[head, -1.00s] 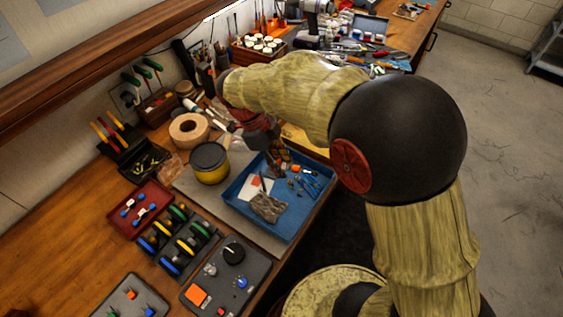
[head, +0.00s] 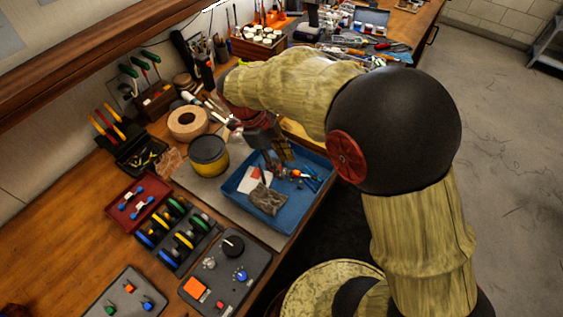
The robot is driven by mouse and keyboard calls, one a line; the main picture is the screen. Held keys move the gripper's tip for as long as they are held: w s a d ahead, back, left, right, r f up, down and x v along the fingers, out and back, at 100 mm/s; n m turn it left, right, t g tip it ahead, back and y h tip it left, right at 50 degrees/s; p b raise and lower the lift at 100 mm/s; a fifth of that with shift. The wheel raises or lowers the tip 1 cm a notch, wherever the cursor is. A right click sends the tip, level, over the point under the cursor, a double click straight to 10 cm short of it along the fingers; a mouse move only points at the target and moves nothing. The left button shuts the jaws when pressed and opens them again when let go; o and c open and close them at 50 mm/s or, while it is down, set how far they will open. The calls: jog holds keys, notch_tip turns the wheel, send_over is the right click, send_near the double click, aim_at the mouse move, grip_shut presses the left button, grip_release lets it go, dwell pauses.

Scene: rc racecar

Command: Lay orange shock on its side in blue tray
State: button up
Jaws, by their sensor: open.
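The blue tray (head: 286,222) sits on the bench near its front edge. A small orange piece (head: 295,174), which looks like the orange shock, is inside the tray toward its back right. It seems to lie on the tray floor beside blue-handled tools, but it is too small to tell its exact pose. My gripper (head: 277,163) is open over the back of the tray, just left of the orange piece and apparently clear of it. My arm hides part of the tray's back side.
The tray also holds a grey-brown rag (head: 267,198) and a white and red card (head: 254,178). A yellow and black tin (head: 209,155) and a tape roll (head: 188,123) stand to the left. A red tray (head: 138,199) and a spool rack (head: 178,234) lie front left.

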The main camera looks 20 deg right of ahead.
jog(key=v, duration=1.2)
dwell(0.7)
